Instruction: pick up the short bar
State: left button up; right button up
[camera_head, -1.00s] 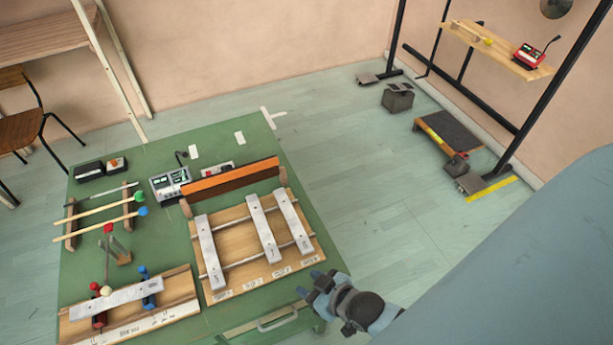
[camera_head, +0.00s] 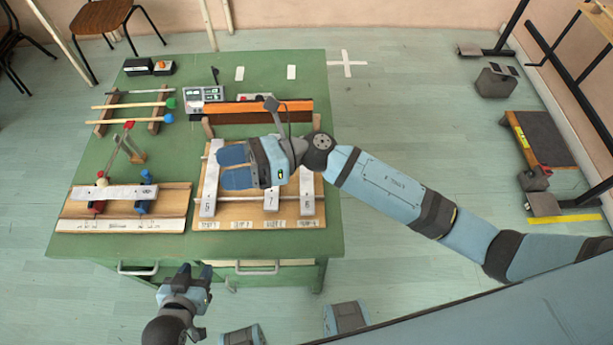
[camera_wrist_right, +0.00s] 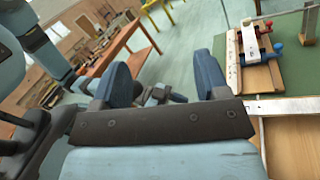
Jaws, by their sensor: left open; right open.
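My right gripper (camera_head: 234,167) is over the rack, between the left and middle bars, open and empty, pointing left. Its arm hides part of the rack and bars. My left gripper (camera_head: 195,273) is open and empty in front of the table.
The bars' wooden rack (camera_head: 240,218) stands on the green table (camera_head: 170,75). An orange board (camera_head: 240,108) stands behind it. Mallets on a holder (camera_head: 160,110) and a small meter (camera_head: 204,94) are at the back. Drawer handles (camera_head: 257,268) stick out in front.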

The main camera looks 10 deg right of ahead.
notch_tip(320, 180, down, 5)
jog(key=n+g+h+b, duration=0.2)
jog(key=n+g+h, duration=0.3)
jog(key=n, duration=0.4)
jog(key=n+t+h+b, duration=0.2)
jog(key=n+t+h, duration=0.3)
jog(key=n+h, duration=0.7)
send_over(306, 186)
jog(key=w, duration=0.5)
jog(key=f, duration=0.4)
jog(key=f+m+h, duration=0.1)
jog(key=f, duration=0.3)
jog(key=f+h, duration=0.1)
jog(key=f, duration=0.4)
jog(key=shift+s+d+m, duration=0.1)
jog(key=shift+d+m, duration=0.2)
jog(key=f, duration=0.1)
jog(key=f+p, duration=0.1)
jog(key=f, duration=0.3)
jog(key=shift+s+d+f, duration=0.2)
jog(key=shift+d, duration=0.05)
jog(key=shift+f, duration=0.2)
jog(key=c, duration=1)
jog(key=shift+c, duration=0.6)
jog(key=shift+r, duration=0.15)
